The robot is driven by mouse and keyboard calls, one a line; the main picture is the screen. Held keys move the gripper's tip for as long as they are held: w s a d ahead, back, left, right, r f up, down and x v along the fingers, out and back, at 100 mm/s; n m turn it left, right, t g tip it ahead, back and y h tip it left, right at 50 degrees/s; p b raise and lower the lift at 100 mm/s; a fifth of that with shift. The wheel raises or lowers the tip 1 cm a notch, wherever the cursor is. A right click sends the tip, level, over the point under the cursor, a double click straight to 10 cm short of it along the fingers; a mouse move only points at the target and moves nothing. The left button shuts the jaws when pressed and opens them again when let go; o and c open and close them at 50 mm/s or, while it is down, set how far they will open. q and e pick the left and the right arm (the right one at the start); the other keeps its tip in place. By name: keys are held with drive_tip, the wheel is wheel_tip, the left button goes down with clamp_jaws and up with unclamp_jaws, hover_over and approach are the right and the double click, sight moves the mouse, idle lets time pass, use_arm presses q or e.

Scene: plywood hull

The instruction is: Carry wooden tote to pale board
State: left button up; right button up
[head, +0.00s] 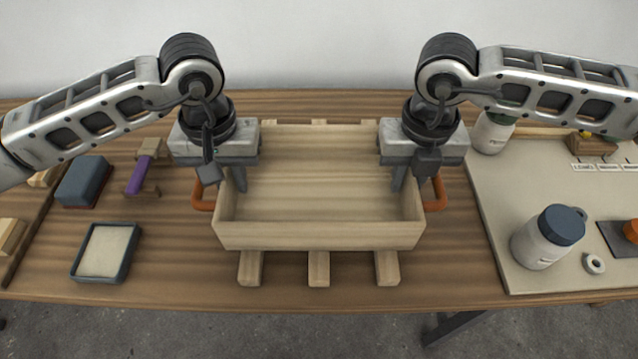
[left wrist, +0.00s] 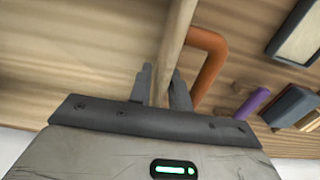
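The wooden tote (head: 318,236), an open pale box with orange side handles, stands level on wooden strips mid-table. My left gripper (head: 222,182) is at its left wall. In the left wrist view my left gripper's fingers (left wrist: 162,84) lie on both sides of that wall, close against it, beside the orange handle (left wrist: 210,62). My right gripper (head: 408,180) is at the right wall in the same way; its fingers are partly hidden, but it looks shut on the wall. The pale board (head: 490,225) lies on the table at the right.
Left of the tote are a dark-rimmed tray (head: 104,252), a blue block (head: 83,182) and a purple-handled tool (head: 140,174). The board's front-left part is clear.

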use_arm(q)
clamp_jaws()
use_arm(e)
clamp_jaws()
use_arm(q)
drive_tip(key=shift+r, duration=0.15)
use_arm(e)
drive_tip(key=shift+r, duration=0.15)
